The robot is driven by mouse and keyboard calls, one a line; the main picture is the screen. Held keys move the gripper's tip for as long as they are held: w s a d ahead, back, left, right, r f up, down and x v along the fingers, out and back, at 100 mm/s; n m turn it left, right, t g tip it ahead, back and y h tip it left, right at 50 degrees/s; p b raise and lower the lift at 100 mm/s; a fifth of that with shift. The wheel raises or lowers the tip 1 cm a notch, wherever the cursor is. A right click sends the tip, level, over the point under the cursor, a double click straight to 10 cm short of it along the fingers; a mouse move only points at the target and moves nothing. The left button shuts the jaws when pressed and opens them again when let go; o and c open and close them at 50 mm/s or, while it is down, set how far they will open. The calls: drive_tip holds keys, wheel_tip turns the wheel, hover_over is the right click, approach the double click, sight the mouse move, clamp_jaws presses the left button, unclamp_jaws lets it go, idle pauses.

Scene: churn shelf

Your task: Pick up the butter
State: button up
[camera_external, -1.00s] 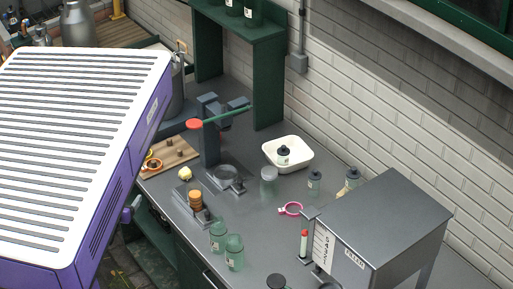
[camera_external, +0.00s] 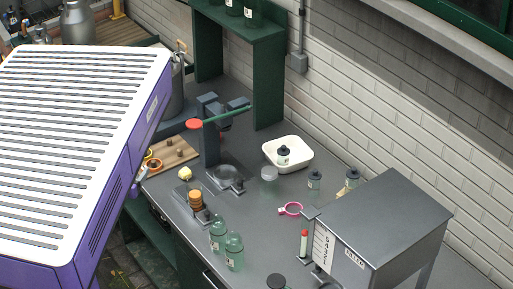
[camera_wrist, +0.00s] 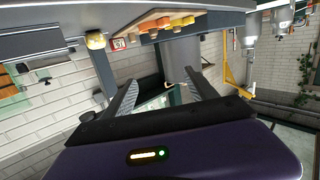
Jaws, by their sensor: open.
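A small pale yellow lump, which looks like the butter (camera_external: 185,174), sits on the grey counter (camera_external: 262,235) beside the wooden board, left of the dark press stand. In the wrist view the yellow lump (camera_wrist: 96,40) is at the upper left, outside and beyond my fingers. My gripper (camera_wrist: 161,79) is open, with its two fingers apart and nothing held between them. In the external view my arm is mostly hidden behind my purple and white body; only a small part shows near the counter's left edge.
A wooden board (camera_external: 166,150) with orange-handled items lies at the counter's left end. A dark press stand (camera_external: 210,145), amber stack (camera_external: 195,199) and green glass jars (camera_external: 234,254) stand close by. A white tray (camera_external: 306,165) is farther back.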

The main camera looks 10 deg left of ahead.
sight(182, 171)
drive_tip(key=w+d+m+g+h, duration=0.1)
drive_tip(key=w+d, duration=0.1)
drive_tip(key=w, duration=0.1)
drive_tip(key=w+d+m+h, duration=0.1)
drive_tip(key=w+d, duration=0.1)
drive_tip(key=w, duration=0.1)
drive_tip(key=w+d+f+m+g+h, duration=0.1)
drive_tip(key=w+d+h, duration=0.1)
drive_tip(key=w, duration=0.1)
drive_tip(key=shift+w+d+g, duration=0.1)
drive_tip(key=shift+d+g, duration=0.1)
drive_tip(key=shift+g, duration=0.1)
drive_tip(key=d+f+m+g, duration=0.1)
drive_tip(key=s+d+f+m+g+h, duration=0.1)
drive_tip(key=s+d+f+m+h, duration=0.1)
drive_tip(key=d, duration=0.1)
drive_tip(key=shift+g, duration=0.4)
drive_tip(key=shift+s+d+f+m+h, duration=0.25)
drive_tip(key=shift+s+m+h, duration=0.05)
drive_tip(key=shift+f+p+x, duration=0.15)
drive_tip(key=shift+p+x, duration=0.5)
drive_tip(key=shift+x, duration=1.3)
drive_tip(key=shift+f+p+x, duration=0.15)
drive_tip(key=shift+p+x, duration=0.45)
drive_tip(key=shift+x, duration=1.35)
drive_tip(key=shift+s+a, duration=0.1)
clamp_jaws()
